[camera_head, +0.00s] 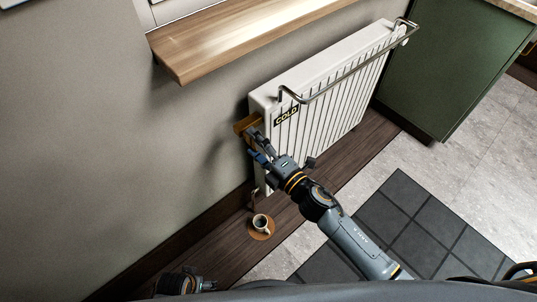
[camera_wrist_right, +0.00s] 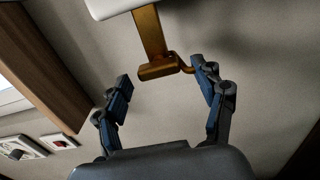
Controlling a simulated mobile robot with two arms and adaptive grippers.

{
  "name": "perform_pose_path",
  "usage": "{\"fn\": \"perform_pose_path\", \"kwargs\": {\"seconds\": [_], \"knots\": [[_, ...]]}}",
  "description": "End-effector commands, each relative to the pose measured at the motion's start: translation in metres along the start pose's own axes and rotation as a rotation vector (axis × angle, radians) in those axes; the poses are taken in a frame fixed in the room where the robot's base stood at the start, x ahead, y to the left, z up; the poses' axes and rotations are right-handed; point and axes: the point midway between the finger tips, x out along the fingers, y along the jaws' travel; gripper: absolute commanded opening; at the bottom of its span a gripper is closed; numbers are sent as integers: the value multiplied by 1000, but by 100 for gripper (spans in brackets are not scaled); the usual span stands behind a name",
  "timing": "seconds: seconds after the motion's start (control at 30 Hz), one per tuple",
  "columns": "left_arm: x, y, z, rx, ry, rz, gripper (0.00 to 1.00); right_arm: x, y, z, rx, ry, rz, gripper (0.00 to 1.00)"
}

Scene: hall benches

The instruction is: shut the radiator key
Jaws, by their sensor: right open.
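The radiator key (camera_head: 244,125) is a brass-coloured piece at the near upper corner of the white radiator (camera_head: 325,85). In the right wrist view the key (camera_wrist_right: 150,35) has a flat stem and a wider block at its end. My right gripper (camera_head: 257,150) is open beside the key, its two blue-grey fingers spread. In the wrist view the block lies between and slightly beyond the fingertips (camera_wrist_right: 163,77), closer to the right finger; whether that finger touches it I cannot tell. Part of my left arm (camera_head: 183,284) shows at the bottom edge; its jaws are not clear.
A wooden shelf (camera_head: 240,40) juts from the wall above the radiator. A chrome rail (camera_head: 350,72) runs along the radiator, which bears a COLD label (camera_head: 286,115). A cup (camera_head: 261,222) stands on a round brown mat (camera_head: 262,235) on the floor below. A green cabinet (camera_head: 440,70) stands beyond.

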Motion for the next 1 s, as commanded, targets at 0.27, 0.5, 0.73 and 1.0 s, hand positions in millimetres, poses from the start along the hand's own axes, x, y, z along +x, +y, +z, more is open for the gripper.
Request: {"fn": "perform_pose_path", "kwargs": {"seconds": [0.27,0.5,0.73,1.0], "knots": [[0,0,0,-1,0,0,87,-59,-2,0,0,0,-6,70],[0,0,0,-1,0,-1,87,-98,-2,0,1,0,-4,70],[0,0,0,-1,0,-1,87,-109,0,0,-1,1,-1,70],[0,-1,0,-1,0,-1,87,-109,-1,0,-1,1,-1,70]]}}
